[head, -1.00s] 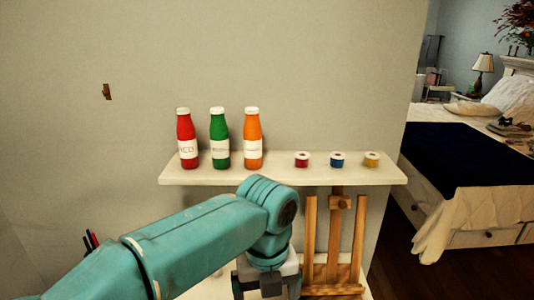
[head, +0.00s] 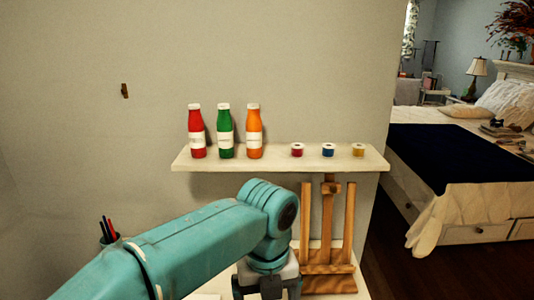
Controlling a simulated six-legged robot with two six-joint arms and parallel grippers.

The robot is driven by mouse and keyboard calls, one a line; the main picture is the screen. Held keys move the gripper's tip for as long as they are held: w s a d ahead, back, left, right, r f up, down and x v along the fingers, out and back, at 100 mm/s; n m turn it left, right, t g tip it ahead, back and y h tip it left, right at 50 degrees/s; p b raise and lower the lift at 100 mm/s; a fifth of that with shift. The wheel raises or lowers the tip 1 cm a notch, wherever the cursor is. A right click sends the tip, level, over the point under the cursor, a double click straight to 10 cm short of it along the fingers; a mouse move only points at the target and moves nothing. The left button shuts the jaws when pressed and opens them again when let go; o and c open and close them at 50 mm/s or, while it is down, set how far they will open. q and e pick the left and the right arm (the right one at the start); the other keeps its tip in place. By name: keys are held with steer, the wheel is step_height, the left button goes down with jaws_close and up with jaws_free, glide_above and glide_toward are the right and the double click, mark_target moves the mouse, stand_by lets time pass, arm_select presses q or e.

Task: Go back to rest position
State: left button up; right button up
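My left arm comes in from the lower left and bends down at its wrist. My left gripper (head: 268,288) points down at the bottom of the head view, over a white surface (head: 228,284). Its fingertips are cut off by the frame edge, so I cannot see whether it is open or holds anything. My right gripper is not in view.
A white wall shelf (head: 280,160) holds red (head: 197,132), green (head: 225,132) and orange (head: 254,132) bottles and three small paint pots (head: 328,150). A wooden easel (head: 328,270) stands below. A pen cup (head: 108,232) is at left, a bed (head: 460,180) at right.

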arm_select(q)
steer(key=s+a+f+n+g+h+b, duration=0.1)
steer(key=a+f+n+h, duration=0.15)
steer(key=f+n, duration=1)
steer(key=s+a+f+n+h+b, duration=0.1)
steer(key=s+a+f+n+b, duration=0.3)
steer(key=f, duration=1.5)
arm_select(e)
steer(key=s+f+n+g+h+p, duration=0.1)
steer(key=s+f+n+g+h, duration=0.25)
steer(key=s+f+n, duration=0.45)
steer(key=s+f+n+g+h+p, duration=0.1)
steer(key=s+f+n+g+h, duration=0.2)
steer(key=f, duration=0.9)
arm_select(q)
steer(key=s+a+f+n+t+b, duration=0.1)
steer(key=s+a+f+n, duration=0.4)
steer(key=s+f+n, duration=0.7)
steer(key=n, duration=0.7)
steer(key=shift+a+b, duration=0.2)
steer(key=shift+b, duration=0.15)
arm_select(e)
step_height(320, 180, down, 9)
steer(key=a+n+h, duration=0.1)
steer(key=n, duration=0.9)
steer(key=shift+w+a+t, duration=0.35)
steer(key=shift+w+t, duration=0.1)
